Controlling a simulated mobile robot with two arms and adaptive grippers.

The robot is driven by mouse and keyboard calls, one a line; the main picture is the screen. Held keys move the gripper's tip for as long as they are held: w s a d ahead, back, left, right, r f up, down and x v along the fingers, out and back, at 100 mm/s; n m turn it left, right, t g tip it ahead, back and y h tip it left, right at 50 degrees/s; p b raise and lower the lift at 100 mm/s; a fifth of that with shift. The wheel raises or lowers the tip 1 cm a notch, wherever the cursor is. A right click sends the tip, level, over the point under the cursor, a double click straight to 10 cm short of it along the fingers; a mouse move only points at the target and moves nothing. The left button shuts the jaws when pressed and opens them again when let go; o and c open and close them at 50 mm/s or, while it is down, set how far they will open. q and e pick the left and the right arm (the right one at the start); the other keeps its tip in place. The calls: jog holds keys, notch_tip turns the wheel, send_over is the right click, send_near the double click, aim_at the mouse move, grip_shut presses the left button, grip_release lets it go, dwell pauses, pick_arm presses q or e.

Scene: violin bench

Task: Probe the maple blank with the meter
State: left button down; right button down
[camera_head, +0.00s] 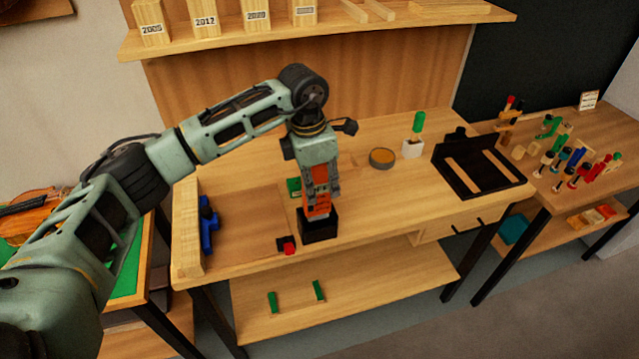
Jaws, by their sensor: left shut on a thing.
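My left gripper (320,192) reaches down over the middle of the bench and is shut on an orange tool, which looks like the meter (317,178). The meter's lower end is at a black block-like holder (319,226); I cannot tell whether it is inside or just above it. A long pale wood piece (186,232) stands at the bench's left end and may be the maple blank; no label shows on it. Pale wood blocks with year labels, such as the 2012 block (204,18), stand on the shelf above. My right gripper is not in view.
A blue clamp-like tool (208,226) is beside the pale wood piece. A red-and-black item (287,246) lies left of the holder. A round tin (382,158), a green-handled tool (417,130) and a black rack (478,166) are to the right. The bench's front right is clear.

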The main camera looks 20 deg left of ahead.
aim_at(319, 199)
pick_arm(q)
jog(key=shift+f, duration=0.15)
jog(key=shift+f+b, duration=2)
jog(key=shift+f, duration=0.35)
jog(key=c, duration=1.4)
grip_release()
jog(key=shift+o, duration=0.2)
jog(key=shift+r, duration=0.1)
